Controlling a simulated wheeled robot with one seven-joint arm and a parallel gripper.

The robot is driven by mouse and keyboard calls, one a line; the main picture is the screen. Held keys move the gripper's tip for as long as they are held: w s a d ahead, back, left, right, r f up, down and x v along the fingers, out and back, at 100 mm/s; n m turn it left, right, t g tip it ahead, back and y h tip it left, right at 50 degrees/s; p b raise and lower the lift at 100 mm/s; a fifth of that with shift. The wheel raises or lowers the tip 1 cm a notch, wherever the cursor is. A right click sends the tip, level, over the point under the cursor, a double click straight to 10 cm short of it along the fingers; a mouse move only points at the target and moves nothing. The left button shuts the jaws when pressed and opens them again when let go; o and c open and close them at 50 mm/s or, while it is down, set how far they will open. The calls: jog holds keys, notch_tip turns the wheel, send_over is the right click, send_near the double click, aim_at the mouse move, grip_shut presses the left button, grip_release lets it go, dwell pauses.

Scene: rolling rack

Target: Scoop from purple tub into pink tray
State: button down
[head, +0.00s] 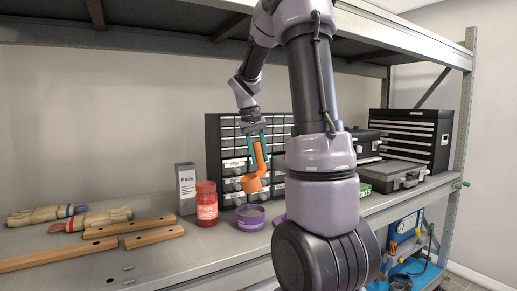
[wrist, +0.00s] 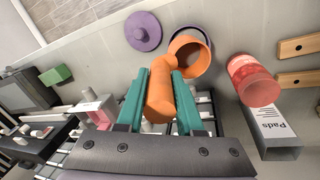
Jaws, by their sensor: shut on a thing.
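My gripper (head: 258,150) is shut on the handle of an orange scoop (head: 254,182), above the shelf. The scoop's handle (wrist: 160,92) lies between the teal fingers in the wrist view, and its round cup points away from the gripper. The purple tub (head: 250,222) stands open on the shelf below the scoop. In the wrist view the cup overlaps the tub, whose purple rim (wrist: 205,34) shows behind it. I cannot tell what the cup holds. A pink object (wrist: 100,108), perhaps the pink tray, shows at left in the wrist view; my arm likely hides it in the head view.
A purple lid (wrist: 143,31) lies beside the tub. A red jar (head: 206,205) and a Pads box (head: 186,190) stand left of the tub. A drawer cabinet (head: 228,145) stands behind. Wooden bars (head: 130,227) and gloves (head: 90,219) lie further left. Cases (head: 395,174) stand at right.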

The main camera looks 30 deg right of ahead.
aim_at(260, 144)
jog(key=shift+a+f+x, duration=0.1)
jog(key=shift+a+x, duration=0.25)
jog(key=shift+x, duration=1.25)
jog(key=shift+a+f+x, duration=0.1)
jog(key=shift+a+x, duration=0.3)
jog(key=shift+x, duration=1.25)
jog(key=shift+a+f+x, duration=0.1)
jog(key=shift+a+x, duration=0.25)
jog(key=shift+x, duration=1.25)
jog(key=shift+t+y, duration=0.3)
jog(key=shift+y, duration=0.1)
jog(key=shift+r, duration=2.05)
jog(key=shift+r+t+y, duration=0.35)
jog(key=shift+r+y, duration=0.15)
jog(key=shift+r, duration=1.85)
jog(key=shift+r+t+y, duration=0.35)
jog(key=shift+r+y, duration=0.15)
jog(key=shift+r, duration=1.8)
jog(key=shift+d, duration=0.1)
